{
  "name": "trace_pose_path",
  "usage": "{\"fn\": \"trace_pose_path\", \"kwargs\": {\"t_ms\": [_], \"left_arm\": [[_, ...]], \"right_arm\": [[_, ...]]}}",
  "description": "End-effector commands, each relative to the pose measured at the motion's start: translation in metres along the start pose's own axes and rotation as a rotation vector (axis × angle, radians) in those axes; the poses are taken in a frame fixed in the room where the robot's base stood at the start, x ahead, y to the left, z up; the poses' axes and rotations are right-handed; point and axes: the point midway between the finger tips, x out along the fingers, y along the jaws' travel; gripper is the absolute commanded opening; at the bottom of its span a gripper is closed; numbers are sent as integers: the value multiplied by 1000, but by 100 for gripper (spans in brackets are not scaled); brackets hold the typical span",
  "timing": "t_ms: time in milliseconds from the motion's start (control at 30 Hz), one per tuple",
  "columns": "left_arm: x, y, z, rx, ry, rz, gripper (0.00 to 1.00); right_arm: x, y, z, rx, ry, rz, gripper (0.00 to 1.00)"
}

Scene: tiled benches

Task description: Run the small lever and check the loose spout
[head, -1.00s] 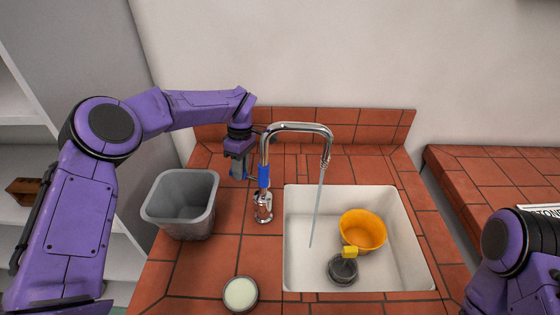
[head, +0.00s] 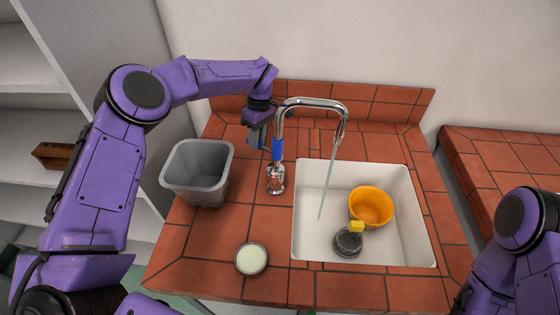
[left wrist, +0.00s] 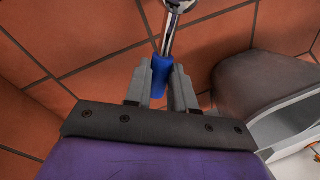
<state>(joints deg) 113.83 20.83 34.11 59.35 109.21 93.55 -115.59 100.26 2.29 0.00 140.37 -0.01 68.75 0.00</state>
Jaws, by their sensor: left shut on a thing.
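The chrome tap (head: 279,126) stands at the left edge of the sink, its spout (head: 312,102) arching right over it. A thin stream of water (head: 330,180) runs from the spout end. The small lever (left wrist: 160,75) has a blue grip and a chrome stem. My left gripper (left wrist: 161,80) is shut on the blue grip, with one finger on each side; it also shows behind and left of the tap in the head view (head: 258,138). A blue part (head: 277,150) shows against the tap's upright pipe. My right gripper is out of view.
The white sink (head: 310,235) holds an orange bowl (head: 371,207) and a dark round item (head: 347,243) with a yellow piece. A grey bin (head: 197,175) stands left of the tap. A round pale dish (head: 251,259) sits on the front tiles.

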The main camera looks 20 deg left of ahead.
Motion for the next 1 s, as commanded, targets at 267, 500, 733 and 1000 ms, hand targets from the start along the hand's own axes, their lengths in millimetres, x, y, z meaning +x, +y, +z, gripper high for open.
{"fn": "trace_pose_path", "kwargs": {"t_ms": [267,500,733,1000], "left_arm": [[-1,0,0,0,0,1,0],[0,0,0,-6,-2,1,0],[7,-22,2,-283,-60,1,0],[5,-27,3,-346,-69,-1,0]], "right_arm": [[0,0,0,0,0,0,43],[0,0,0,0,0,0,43],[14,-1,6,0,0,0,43],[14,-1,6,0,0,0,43]]}}
